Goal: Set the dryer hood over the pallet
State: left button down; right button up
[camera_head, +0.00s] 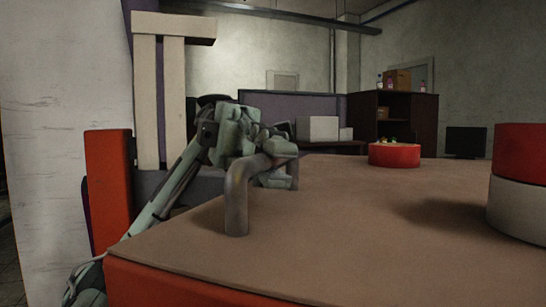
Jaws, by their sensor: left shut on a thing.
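A large flat brown top with a red side (340,230) fills the lower right of the head view; it looks like the dryer hood, seen from close above. A grey bent-pipe handle (236,205) stands on its left part. My left gripper (276,167) comes in from the left and is shut on this handle near its upper bar. The gripper hides part of the bar. I cannot make out the pallet; what lies under the brown top is hidden. My right gripper is not in view.
A red round piece (394,155) is at the far edge of the brown top. A red and white cylinder (518,205) stands at the right edge. A red post (108,185) and a pale frame (146,100) are close to my left arm. A dark shelf (408,118) is at the back.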

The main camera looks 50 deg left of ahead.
pick_arm(q)
jog(key=c, duration=1.9)
grip_release()
jog(key=shift+s, duration=0.3)
jog(key=o, duration=0.4)
jog(key=shift+s+a, duration=0.1)
jog(key=shift+s, duration=0.1)
jog(key=shift+c, duration=0.2)
jog(key=shift+w, duration=0.1)
jog(key=shift+w+a, duration=0.15)
jog(key=shift+a, duration=0.05)
jog(key=v, duration=1.1)
jog(key=shift+a, duration=0.25)
jog(key=shift+w, duration=0.15)
